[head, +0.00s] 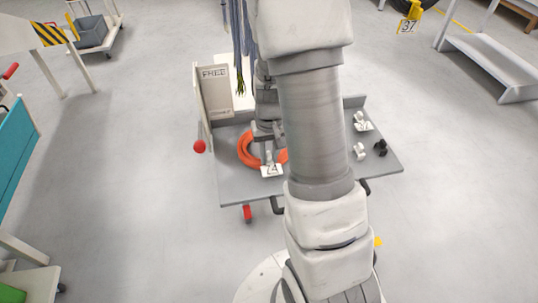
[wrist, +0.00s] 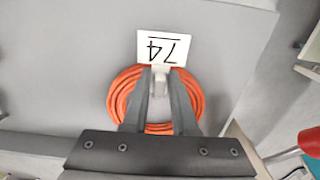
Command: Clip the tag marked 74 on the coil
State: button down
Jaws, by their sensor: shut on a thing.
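The white tag marked 74 (head: 271,171) is at the front edge of the orange coil (head: 245,149), which lies flat on a grey cart top (head: 235,190). In the wrist view the tag (wrist: 164,47) sticks out past the coil's rim (wrist: 122,95), its number upside down. My gripper (head: 268,150) points down over the coil. In the wrist view my gripper (wrist: 161,78) is shut on the tag's pale clip (wrist: 159,84), between the two fingers. Whether the clip's jaws go around the coil's strands or sit above them, I cannot tell.
On the cart's right lie another white tag with a clip (head: 362,123), a white clip (head: 359,151) and a black clip (head: 381,147). A board marked FREE (head: 215,90) stands at the cart's back left. Cables (head: 238,45) hang behind.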

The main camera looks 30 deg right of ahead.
jog(key=shift+s+a+f, duration=0.1)
jog(key=shift+s+f, duration=0.15)
jog(key=shift+f, duration=0.3)
jog(key=c, duration=0.8)
grip_release()
jog(key=shift+c, duration=0.2)
jog(key=shift+b, duration=0.3)
jog(key=shift+c, duration=0.6)
jog(key=shift+o, duration=0.5)
jog(key=shift+r, duration=0.1)
jog(key=shift+w+r+p, duration=0.2)
jog(key=shift+r+p, duration=0.55)
jog(key=shift+p, duration=0.05)
jog(key=shift+r+p, duration=2.05)
jog(key=shift+r, duration=0.8)
